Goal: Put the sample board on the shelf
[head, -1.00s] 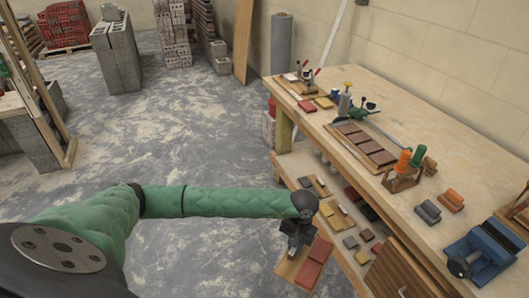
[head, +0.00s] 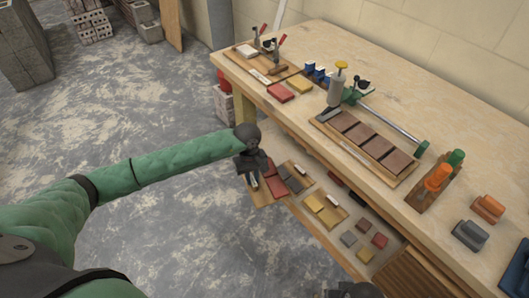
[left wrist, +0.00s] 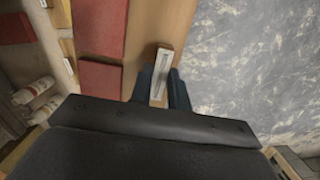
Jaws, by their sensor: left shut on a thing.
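The sample board (head: 260,198) is a wooden strip with red tiles. My left gripper (head: 252,178) is shut on it at one end, and the board is at the left end of the lower shelf (head: 332,240) under the workbench. I cannot tell whether it touches the shelf. In the left wrist view the fingers (left wrist: 162,85) close around a pale raised strip on the board (left wrist: 175,25), beside the red tiles (left wrist: 100,80). Other boards on the shelf carry grey tiles (head: 290,181) and yellow tiles (head: 325,210). My right gripper's jaws do not show.
Loose tiles (head: 365,254) lie further along the shelf. The workbench top (head: 450,130) above holds a board with brown tiles (head: 375,146), a bar clamp and orange- and green-handled tools. Open concrete floor (head: 180,225) lies to the left.

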